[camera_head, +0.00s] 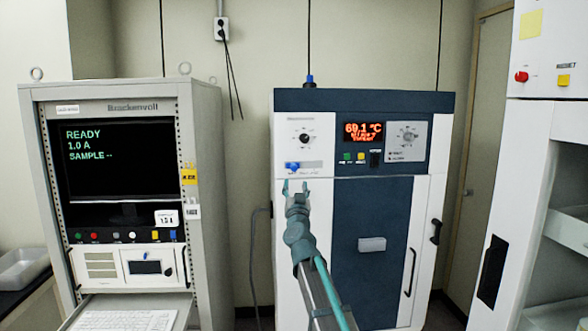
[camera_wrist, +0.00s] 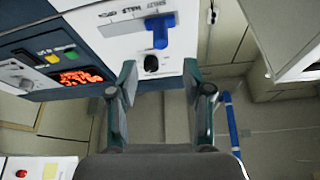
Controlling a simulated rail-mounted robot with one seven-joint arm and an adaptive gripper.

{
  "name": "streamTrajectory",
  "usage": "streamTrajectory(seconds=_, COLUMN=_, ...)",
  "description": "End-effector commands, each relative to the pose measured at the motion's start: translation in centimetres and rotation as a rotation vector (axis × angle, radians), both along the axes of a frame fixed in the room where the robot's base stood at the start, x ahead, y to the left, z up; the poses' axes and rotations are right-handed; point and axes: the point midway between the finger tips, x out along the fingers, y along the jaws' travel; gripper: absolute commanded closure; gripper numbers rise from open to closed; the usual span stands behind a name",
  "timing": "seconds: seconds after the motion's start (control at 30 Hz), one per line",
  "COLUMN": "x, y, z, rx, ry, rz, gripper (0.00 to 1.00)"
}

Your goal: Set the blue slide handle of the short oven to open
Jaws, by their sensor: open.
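In the wrist view the blue slide handle (camera_wrist: 158,31) sticks out from the panel. My gripper (camera_head: 295,187) is open and empty, just below the handle in the head view. In the wrist view my gripper (camera_wrist: 159,70) has its fingers spread, with the handle ahead of the gap between them and apart from both.
A black knob (camera_head: 304,139) is above the handle on the oven panel. A rack cabinet (camera_head: 205,200) with a screen stands at left, and a white shelving unit (camera_head: 540,130) at right. A blue-capped fitting (camera_head: 309,81) tops the oven.

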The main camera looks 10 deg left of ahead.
Motion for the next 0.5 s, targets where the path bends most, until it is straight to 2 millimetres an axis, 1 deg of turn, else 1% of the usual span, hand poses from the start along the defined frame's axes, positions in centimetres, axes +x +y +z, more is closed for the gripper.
streamTrajectory(seconds=0.03, x=0.2, y=0.1, z=0.4, rx=0.002, ry=-0.003, rz=-0.001, gripper=0.5)
streamTrajectory(seconds=0.17, x=1.1, y=0.2, z=0.8, rx=0.003, ry=-0.004, rz=-0.002, gripper=0.5)
streamTrajectory(seconds=0.27, x=2.3, y=0.4, z=1.3, rx=0.002, ry=-0.003, rz=-0.002, gripper=0.5)
streamTrajectory(seconds=0.5, x=6.0, y=1.1, z=2.8, rx=0.003, ry=-0.003, rz=-0.001, gripper=0.5)
